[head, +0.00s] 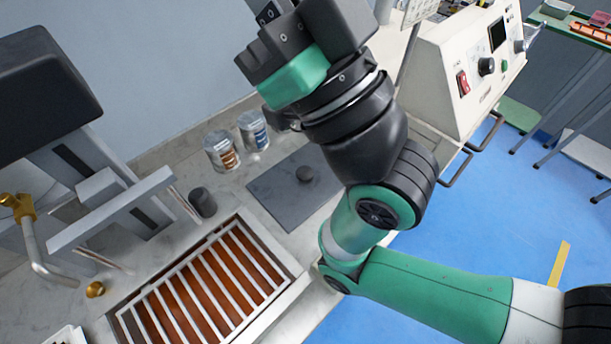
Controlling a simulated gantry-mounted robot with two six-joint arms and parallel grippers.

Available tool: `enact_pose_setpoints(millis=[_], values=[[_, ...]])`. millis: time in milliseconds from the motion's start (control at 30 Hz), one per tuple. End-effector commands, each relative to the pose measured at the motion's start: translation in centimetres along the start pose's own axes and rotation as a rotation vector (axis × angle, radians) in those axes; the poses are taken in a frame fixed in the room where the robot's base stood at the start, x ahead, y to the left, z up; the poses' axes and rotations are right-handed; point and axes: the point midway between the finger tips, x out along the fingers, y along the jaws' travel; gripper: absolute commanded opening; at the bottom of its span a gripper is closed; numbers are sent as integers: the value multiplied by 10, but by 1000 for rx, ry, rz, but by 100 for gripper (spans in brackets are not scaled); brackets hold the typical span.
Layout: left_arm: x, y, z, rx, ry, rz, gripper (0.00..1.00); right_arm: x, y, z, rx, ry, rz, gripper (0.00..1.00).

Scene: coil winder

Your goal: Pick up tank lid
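The tank has a white slatted rack (205,292) over brown-orange contents. My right arm comes in from the lower right, and its gripper (262,48) is raised above and behind the lid, apart from it. Its fingertips do not show clearly, so I cannot tell if it is open or shut. My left gripper is not in view.
Two labelled cans (222,152) (253,131) and a small dark cylinder (202,202) stand near the lid. A machine with a black head (45,85) and brass fittings (18,207) is at left. A cream control box (470,75) stands at upper right, above blue floor.

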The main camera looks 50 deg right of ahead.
Motion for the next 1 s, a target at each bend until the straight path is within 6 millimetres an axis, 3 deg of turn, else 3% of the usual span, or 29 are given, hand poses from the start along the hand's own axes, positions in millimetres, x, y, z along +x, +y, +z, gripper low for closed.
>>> enact_pose_setpoints(millis=[300,833,1000], values=[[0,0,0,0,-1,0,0,0,0,0,0,-1,0,0],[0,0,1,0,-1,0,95,0,0,0,0,-1,0,0],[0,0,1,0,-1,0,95,0,0,0,0,-1,0,0]])
